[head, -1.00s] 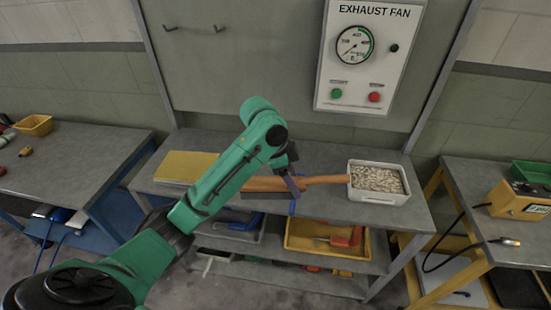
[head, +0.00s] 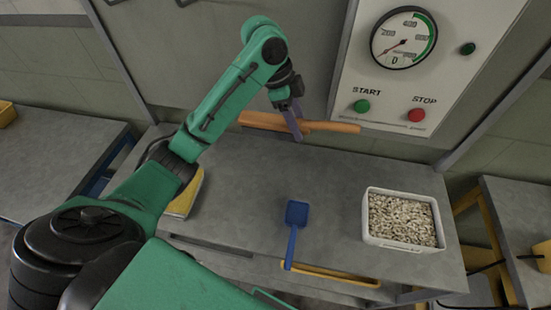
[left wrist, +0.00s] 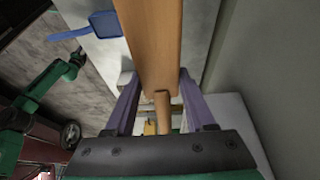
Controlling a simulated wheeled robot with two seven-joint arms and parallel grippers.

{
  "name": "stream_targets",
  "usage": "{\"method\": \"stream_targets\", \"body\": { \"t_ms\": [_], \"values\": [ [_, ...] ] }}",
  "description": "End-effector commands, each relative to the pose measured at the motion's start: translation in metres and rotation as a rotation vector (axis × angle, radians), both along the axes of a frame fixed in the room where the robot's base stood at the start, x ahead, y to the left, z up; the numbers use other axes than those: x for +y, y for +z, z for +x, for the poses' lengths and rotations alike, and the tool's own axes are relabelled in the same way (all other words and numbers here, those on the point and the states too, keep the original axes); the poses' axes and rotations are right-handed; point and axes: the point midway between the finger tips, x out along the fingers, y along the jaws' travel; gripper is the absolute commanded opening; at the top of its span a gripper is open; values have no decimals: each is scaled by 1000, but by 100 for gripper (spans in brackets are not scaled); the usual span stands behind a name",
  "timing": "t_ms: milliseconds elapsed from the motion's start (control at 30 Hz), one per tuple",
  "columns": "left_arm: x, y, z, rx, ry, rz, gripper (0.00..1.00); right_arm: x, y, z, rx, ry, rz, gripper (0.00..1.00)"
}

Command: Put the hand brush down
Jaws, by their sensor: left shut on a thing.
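The hand brush (head: 330,126) is long, orange-brown and wooden. It lies roughly level across the head view, in front of the bench's back edge and the lower edge of the gauge panel. My left gripper (head: 298,134) is shut on it near its middle. In the left wrist view the brush's handle (left wrist: 162,112) sits between the two purple fingers, and its wide part (left wrist: 150,40) points away. Its bristles do not show. The bench (head: 260,180) is below; I cannot tell the exact gap. A green arm of mine shows small in the left wrist view, its jaws unclear.
A white tub of pale pellets (head: 403,220) stands at the bench's right. A blue scoop (head: 296,215) lies near the front edge. A yellow item (head: 186,195) is at the left, partly behind my arm. The middle of the bench is clear. A gauge panel (head: 430,70) is behind.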

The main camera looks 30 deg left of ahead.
Motion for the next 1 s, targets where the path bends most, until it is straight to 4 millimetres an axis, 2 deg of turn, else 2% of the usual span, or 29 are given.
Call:
{"method": "stream_targets", "body": {
  "t_ms": [67,167,433,700,867,1000],
  "values": [
    [0,-1,0,0,0,0,10,0,0,1,-1,0,-1,51],
    [0,-14,-1,4,-1,0,10,-1,3,0,1,0,-1,51],
    [0,-79,-2,6,2,-1,10,-8,13,-18,29,1,-12,51],
    [-1,-143,-3,4,0,1,10,-8,23,-6,11,0,-11,51],
    [-1,-164,-2,2,1,0,10,-7,26,-5,8,0,-10,51],
    [-1,-192,-3,3,1,0,10,-7,29,-5,8,-1,-9,51]
  ]
}}
